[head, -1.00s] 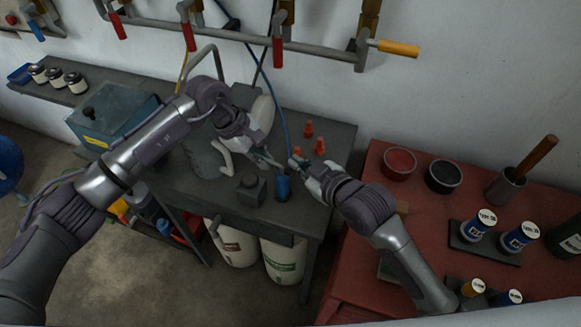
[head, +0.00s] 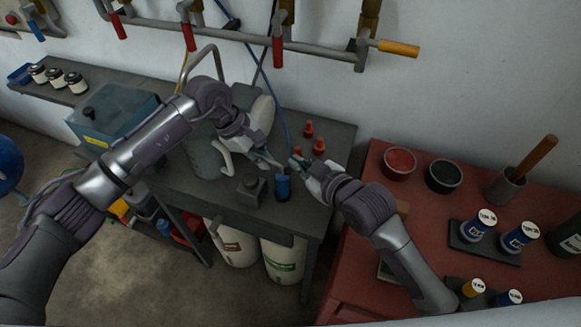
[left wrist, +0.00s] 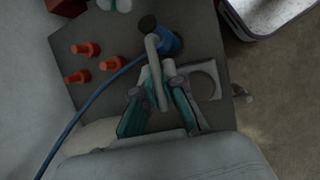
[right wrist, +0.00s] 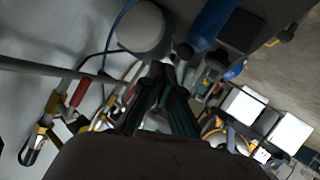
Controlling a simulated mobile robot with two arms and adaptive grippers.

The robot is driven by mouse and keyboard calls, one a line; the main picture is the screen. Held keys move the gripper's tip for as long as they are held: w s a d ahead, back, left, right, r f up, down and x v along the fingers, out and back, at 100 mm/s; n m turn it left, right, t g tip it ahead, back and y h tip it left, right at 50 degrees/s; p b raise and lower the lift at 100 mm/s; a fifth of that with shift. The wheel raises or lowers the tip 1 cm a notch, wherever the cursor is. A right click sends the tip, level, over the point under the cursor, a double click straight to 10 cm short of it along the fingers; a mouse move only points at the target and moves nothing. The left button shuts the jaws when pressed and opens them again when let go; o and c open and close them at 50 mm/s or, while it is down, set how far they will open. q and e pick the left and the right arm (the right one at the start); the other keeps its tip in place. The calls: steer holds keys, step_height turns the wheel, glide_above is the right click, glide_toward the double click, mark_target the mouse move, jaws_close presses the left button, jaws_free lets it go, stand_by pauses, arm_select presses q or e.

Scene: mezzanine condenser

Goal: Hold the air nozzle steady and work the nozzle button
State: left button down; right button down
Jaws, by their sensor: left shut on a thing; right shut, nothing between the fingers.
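My left gripper (head: 268,161) is over the dark bench, shut on the air nozzle. In the left wrist view the nozzle (left wrist: 155,72) is a pale grey tube between the fingers (left wrist: 158,103), with a dark round end at the top. I cannot tell for certain which part is the button. A blue hose (left wrist: 97,98) runs up towards the nozzle. A blue cylinder (head: 283,187) is just below the grippers at the bench's front. My right gripper (head: 299,166) is shut and empty, close to the right of the left gripper. Its fingers (right wrist: 165,80) show in the right wrist view.
Several small orange pieces (head: 319,146) stand behind the grippers. A dark block (head: 251,189) sits in front of my left gripper. A red table (head: 420,215) with bowls and cans is at the right. Pipes with red handles (head: 277,52) line the wall.

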steer(key=shift+f, duration=0.1)
steer(key=shift+a+f, duration=0.2)
steer(key=shift+f, duration=0.05)
stand_by(0.3)
steer(key=shift+w+a+f, duration=0.15)
steer(key=shift+a+f, duration=0.05)
steer(key=shift+f, duration=0.2)
stand_by(0.9)
steer(key=shift+d+r, duration=0.45)
steer(key=shift+r, duration=0.35)
steer(key=r, duration=0.1)
steer(key=d+r, duration=0.1)
steer(key=r, duration=0.1)
steer(key=s+d+r, duration=0.1)
steer(key=shift+d+r, duration=0.15)
stand_by(0.7)
